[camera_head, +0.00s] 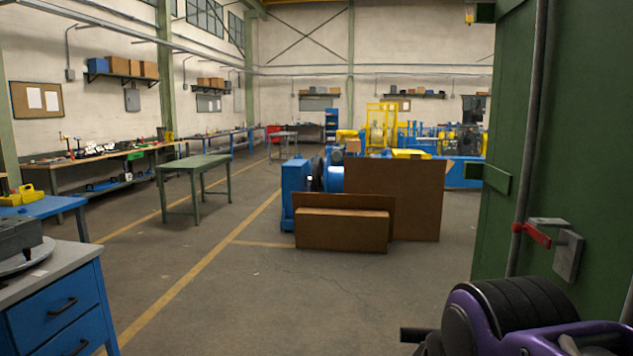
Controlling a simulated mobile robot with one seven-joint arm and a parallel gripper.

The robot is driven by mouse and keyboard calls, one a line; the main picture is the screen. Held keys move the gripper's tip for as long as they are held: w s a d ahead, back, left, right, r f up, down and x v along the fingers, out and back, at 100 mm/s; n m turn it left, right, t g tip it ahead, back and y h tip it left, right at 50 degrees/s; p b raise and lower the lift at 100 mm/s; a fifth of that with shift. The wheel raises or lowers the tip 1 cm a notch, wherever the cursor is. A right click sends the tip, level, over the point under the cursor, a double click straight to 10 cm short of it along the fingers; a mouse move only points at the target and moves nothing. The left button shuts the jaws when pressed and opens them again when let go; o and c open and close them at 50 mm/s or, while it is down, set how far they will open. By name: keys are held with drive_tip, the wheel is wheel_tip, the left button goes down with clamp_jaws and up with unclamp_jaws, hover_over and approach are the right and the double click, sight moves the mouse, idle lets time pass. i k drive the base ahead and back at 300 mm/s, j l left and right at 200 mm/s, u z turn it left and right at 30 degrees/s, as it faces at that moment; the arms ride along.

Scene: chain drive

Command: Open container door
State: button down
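The green container (508,125) stands at the right edge and is cut off by the frame. Its green door panel (595,150) fills the far right. A grey vertical lock rod (530,130) runs down it. A red handle (533,234) sticks out at the rod, beside a grey latch plate (568,255). I cannot tell whether the door is fully shut. My purple and black arm (505,310) is at the bottom right, below and in front of the handle. A dark end piece shows at its left. I cannot make out the gripper's fingers, and nothing touches the handle.
Brown boards (395,200) and a long brown box (342,229) stand on the floor ahead. A green table (195,163) is at the left. A blue drawer cabinet (55,310) is at the near left. The concrete floor in the middle is clear.

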sight(563, 166)
drive_tip(key=z, duration=1.5)
